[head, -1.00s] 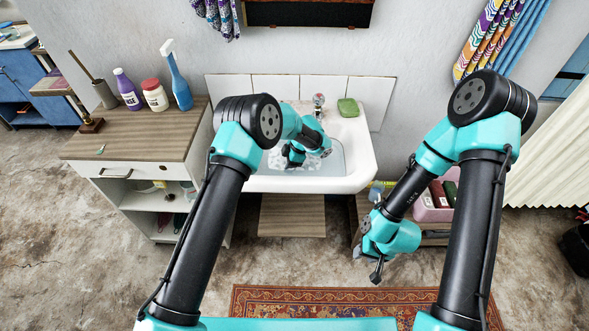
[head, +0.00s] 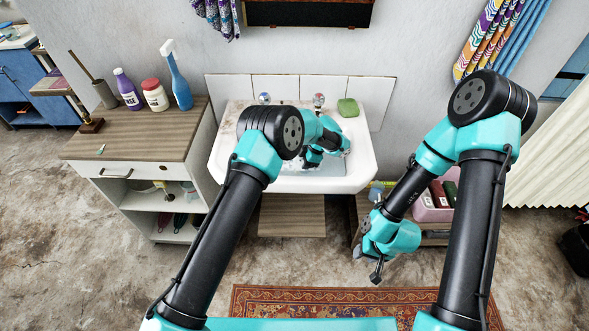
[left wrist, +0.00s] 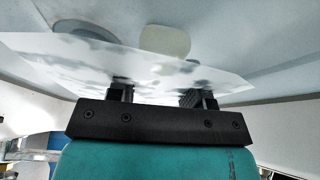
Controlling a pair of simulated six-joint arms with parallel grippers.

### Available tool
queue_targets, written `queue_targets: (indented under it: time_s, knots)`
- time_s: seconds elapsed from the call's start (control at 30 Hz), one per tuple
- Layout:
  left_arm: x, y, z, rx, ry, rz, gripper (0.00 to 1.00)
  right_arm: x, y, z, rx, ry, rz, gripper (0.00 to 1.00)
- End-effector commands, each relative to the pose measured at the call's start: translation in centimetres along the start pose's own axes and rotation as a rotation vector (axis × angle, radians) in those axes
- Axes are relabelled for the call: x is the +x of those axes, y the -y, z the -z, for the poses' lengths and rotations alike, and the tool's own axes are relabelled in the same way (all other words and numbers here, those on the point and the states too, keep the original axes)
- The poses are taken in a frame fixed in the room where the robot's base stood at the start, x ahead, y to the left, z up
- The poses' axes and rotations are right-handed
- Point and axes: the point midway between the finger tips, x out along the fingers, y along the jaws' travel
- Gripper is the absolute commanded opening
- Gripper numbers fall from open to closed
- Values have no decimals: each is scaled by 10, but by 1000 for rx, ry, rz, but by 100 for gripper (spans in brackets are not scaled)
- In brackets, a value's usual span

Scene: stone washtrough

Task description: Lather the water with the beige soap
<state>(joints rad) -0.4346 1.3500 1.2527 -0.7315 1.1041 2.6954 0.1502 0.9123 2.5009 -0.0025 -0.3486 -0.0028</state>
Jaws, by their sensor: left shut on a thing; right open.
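The white sink (head: 362,180) stands against the wall with bluish water (head: 327,171) in it and pale foam-like patches on the surface. My left gripper (head: 311,160) reaches down into the basin, with its fingertips hidden in the head view. In the left wrist view, my left gripper (left wrist: 158,97) meets the cloudy water surface (left wrist: 50,60). A pale beige block, the beige soap (left wrist: 165,40), shows just beyond the fingers, its lower part blurred by the water. The grip is shut on it. My right gripper (head: 367,266) is open and empty, in front of the sink to the right.
A green soap (head: 347,107) lies on the sink's back ledge beside two taps (head: 319,100). A cabinet (head: 150,140) with bottles stands at the left. A low shelf with a pink bin (head: 432,208) is at the right. A rug (head: 330,300) lies in front.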

Motion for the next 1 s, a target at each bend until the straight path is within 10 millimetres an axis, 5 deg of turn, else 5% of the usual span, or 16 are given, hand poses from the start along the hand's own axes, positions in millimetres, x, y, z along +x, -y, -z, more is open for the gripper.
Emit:
queue_targets:
  time_s: [0.27,0.8,1.0]
  knots:
    - [0,-1,2,-1,0,0,17,0,0,0,0,0,0,43]
    - [21,-10,51,-2,0,1,17,0,0,0,0,0,0,43]
    - [23,-11,55,0,0,-1,17,0,0,0,0,0,0,43]
